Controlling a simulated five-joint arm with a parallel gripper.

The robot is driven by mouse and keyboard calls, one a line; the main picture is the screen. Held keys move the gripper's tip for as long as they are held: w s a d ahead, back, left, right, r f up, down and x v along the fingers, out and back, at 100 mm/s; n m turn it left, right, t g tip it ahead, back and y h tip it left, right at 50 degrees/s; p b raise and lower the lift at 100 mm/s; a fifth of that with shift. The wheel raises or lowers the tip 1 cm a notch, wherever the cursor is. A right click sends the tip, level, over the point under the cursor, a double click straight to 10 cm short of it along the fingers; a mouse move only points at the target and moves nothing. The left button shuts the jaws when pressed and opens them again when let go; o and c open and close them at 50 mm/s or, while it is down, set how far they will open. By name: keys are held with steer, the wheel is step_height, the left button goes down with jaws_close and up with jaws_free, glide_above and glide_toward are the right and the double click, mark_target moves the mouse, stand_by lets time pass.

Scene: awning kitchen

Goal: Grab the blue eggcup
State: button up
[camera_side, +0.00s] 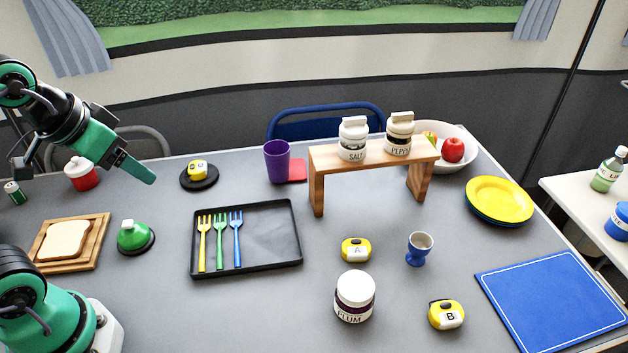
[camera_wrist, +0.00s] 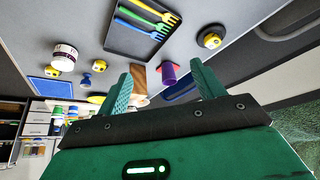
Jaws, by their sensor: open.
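The blue eggcup (camera_side: 419,249) stands upright on the grey table, right of the middle in the side view. A yellow timer marked A (camera_side: 356,249) is to its left and a yellow timer marked B (camera_side: 446,314) is in front of it. In the wrist view the eggcup (camera_wrist: 86,80) is small, beyond my left finger. My gripper (camera_side: 150,178) is raised over the left part of the table, far from the eggcup. In the wrist view my gripper (camera_wrist: 165,85) has its fingers spread apart, with nothing between them.
A plum jar (camera_side: 354,297) stands left of timer B. A wooden shelf (camera_side: 316,187) with salt and pepper shakers stands behind the eggcup. A black tray (camera_side: 270,262) with forks lies between my gripper and the eggcup. A blue mat (camera_side: 550,300) is at the right.

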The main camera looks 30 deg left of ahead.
steer(key=w+d+r+g, duration=0.1)
steer(key=w+d+r, duration=0.2)
steer(key=w, duration=0.3)
steer(key=w+d+r, duration=0.3)
steer(key=w, duration=0.3)
steer(key=w+d+f+g+h, duration=0.1)
steer(key=w+d+g, duration=0.1)
steer(key=w+d, duration=0.9)
steer(key=n+g+y, duration=0.1)
steer(key=n+g, duration=0.1)
steer(key=g, duration=0.1)
glide_above(418, 250)
steer(key=w, duration=0.2)
steer(key=f, duration=2.1)
steer(key=shift+w+a, duration=0.15)
steer(key=shift+a, duration=0.2)
steer(key=shift+d+f, duration=0.25)
steer(key=shift+f, duration=1.4)
steer(key=shift+f, duration=2.6)
